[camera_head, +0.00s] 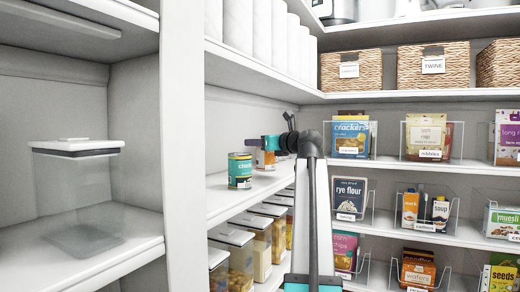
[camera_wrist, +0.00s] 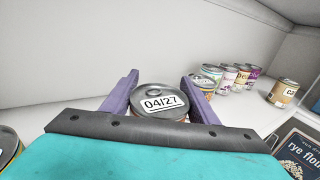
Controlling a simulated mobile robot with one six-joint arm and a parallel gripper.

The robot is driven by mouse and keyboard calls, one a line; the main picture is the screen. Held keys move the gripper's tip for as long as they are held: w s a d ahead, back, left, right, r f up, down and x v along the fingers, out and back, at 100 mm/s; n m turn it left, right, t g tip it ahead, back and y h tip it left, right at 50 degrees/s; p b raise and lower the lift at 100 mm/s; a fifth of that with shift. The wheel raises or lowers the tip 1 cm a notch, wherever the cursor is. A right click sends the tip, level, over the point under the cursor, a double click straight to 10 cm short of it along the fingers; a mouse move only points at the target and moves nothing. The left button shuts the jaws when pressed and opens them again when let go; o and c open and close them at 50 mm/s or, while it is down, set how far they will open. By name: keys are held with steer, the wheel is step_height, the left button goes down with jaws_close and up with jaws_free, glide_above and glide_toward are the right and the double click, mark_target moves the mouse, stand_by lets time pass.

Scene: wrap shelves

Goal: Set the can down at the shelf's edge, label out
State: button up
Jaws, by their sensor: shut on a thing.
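The can (camera_wrist: 160,101) is between the purple fingers of my gripper (camera_wrist: 160,96), which is shut on it. Its grey lid faces the wrist camera and bears a "04/27" tag. In the head view the held can (camera_head: 262,160) shows a partly hidden orange and white side, with my gripper (camera_head: 269,147) at it. It is over or on the white shelf (camera_head: 272,183); I cannot tell whether its base touches. Which way its label faces is not clear.
A teal can (camera_head: 240,171) stands on the same shelf, left of the held can. Several cans (camera_wrist: 230,77) stand farther back, with a tan can (camera_wrist: 284,93) to their right. Lidded food containers (camera_head: 262,235) fill the shelf below. A rye flour box (camera_head: 348,197) stands right.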

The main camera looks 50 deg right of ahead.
steer(key=shift+f+p, duration=0.55)
steer(key=shift+f, duration=0.65)
steer(key=shift+f, duration=0.1)
steer(key=o, duration=1.3)
steer(key=b+v, duration=0.4)
steer(key=v, duration=0.8)
steer(key=shift+s, duration=0.1)
